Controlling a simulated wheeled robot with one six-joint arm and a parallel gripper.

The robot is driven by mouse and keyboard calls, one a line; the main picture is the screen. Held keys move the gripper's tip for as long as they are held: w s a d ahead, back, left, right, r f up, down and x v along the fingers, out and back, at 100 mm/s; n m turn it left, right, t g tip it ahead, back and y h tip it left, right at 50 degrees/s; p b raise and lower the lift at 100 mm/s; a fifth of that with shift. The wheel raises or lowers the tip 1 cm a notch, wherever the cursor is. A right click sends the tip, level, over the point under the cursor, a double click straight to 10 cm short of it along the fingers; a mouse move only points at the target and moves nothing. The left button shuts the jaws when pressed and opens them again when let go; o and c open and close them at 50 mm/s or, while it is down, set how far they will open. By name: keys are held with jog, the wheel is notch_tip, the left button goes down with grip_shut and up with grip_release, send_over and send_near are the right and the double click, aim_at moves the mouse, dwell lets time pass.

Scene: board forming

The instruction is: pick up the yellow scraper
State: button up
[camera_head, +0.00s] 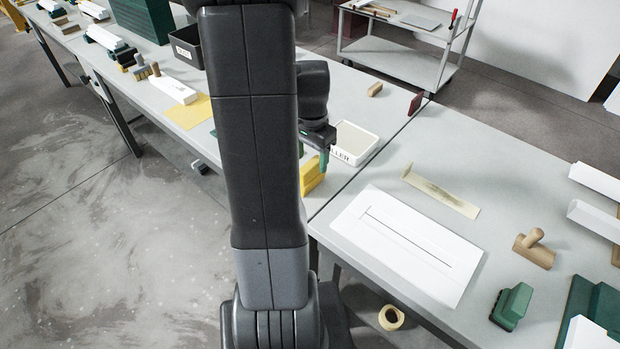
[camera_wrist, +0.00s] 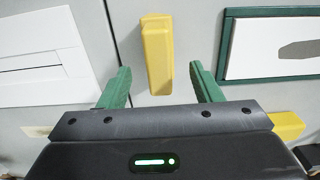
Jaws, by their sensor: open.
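The yellow scraper (camera_wrist: 157,52) lies on the grey table, with its lower end just ahead of the gap between my fingers in the wrist view. A yellow piece at the table's front edge (camera_head: 312,178), partly hidden by my arm in the head view, appears to be the same scraper. My gripper (camera_wrist: 160,72) has its two green fingers spread wide with nothing held between them. In the head view my gripper (camera_head: 313,156) points down just above the yellow piece.
A white slotted panel (camera_head: 410,245) lies right of the table seam. A green-framed panel (camera_wrist: 272,45) lies right of the scraper in the wrist view, with another yellow piece (camera_wrist: 287,125) below it. A white tray labelled "LLER" (camera_head: 354,142) stands behind my gripper.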

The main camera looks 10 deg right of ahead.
aim_at(311, 174)
jog(key=shift+s+f, duration=0.25)
jog(key=shift+f, duration=0.6)
jog(key=shift+a+f+p, duration=0.1)
jog(key=shift+f+p, duration=0.4)
jog(key=shift+f, duration=1.8)
jog(key=c, duration=1.1)
jog(key=shift+r+b, duration=0.4)
jog(key=shift+r, duration=4.65)
jog(key=shift+o, duration=0.9)
